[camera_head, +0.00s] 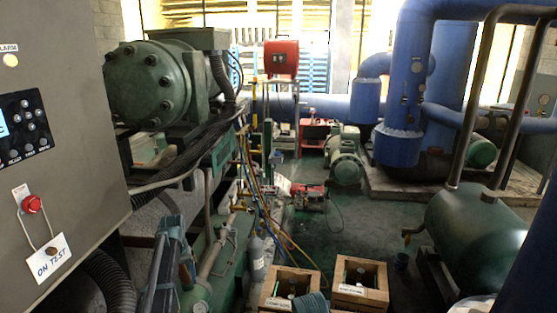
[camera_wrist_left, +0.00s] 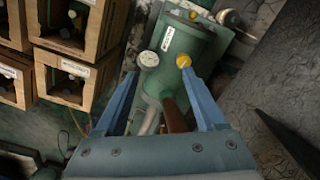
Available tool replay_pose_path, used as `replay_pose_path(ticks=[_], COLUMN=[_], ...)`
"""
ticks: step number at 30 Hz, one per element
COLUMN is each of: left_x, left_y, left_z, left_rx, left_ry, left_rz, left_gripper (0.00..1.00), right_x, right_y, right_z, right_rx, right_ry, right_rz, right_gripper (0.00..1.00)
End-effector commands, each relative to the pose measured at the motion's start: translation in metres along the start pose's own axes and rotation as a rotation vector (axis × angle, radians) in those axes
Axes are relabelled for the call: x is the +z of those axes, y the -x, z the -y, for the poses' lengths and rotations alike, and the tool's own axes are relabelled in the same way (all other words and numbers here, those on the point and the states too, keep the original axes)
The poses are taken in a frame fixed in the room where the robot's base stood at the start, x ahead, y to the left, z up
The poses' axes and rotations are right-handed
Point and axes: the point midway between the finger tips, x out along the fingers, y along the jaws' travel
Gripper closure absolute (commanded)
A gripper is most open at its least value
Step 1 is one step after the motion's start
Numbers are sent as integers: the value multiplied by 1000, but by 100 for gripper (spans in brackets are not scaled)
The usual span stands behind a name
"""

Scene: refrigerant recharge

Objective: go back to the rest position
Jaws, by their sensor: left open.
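My left gripper (camera_head: 174,245) shows low on the left in the head view, beside the grey control cabinet. In the left wrist view my left gripper (camera_wrist_left: 161,75) has its two blue fingers spread wide apart. A green cylindrical body (camera_wrist_left: 178,50) with a round white gauge (camera_wrist_left: 149,59) and a yellow cap (camera_wrist_left: 184,61) shows beyond and between the fingers. Nothing is seen gripped, and I cannot tell how far the fingers are from that body. My right gripper is not in view.
The grey control cabinet (camera_head: 60,120) stands close on the left, with a red button (camera_head: 32,204) and an "ON TEST" tag (camera_head: 50,258). Wooden crates (camera_head: 361,293) with bottles and a grey cylinder (camera_head: 256,258) stand at the bottom. A green tank (camera_head: 475,235) is at right; floor (camera_head: 350,232) between is mostly clear.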

Motion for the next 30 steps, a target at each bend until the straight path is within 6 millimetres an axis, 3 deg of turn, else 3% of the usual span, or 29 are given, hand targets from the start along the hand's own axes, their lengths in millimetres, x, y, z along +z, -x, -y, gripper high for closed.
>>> replay_pose_path(ticks=[1,6,10,15,18,21,30], left_x=[35,132,212,300,333,351,358], left_y=[12,35,51,68,74,77,77], left_z=[-29,-107,-149,-176,-181,-184,-186], left_rx=[-6,-33,-56,-82,-94,-100,-104], left_ry=[-57,-251,-404,-578,-645,-685,-705], left_rz=[3,10,13,13,13,13,13], left_gripper=[28,28,28,28,28,28,28], right_x=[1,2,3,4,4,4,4], right_y=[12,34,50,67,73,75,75], right_z=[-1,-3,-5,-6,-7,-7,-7], right_rx=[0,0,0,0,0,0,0], right_ry=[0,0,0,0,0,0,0], right_rz=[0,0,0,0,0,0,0], right_gripper=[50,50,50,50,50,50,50])
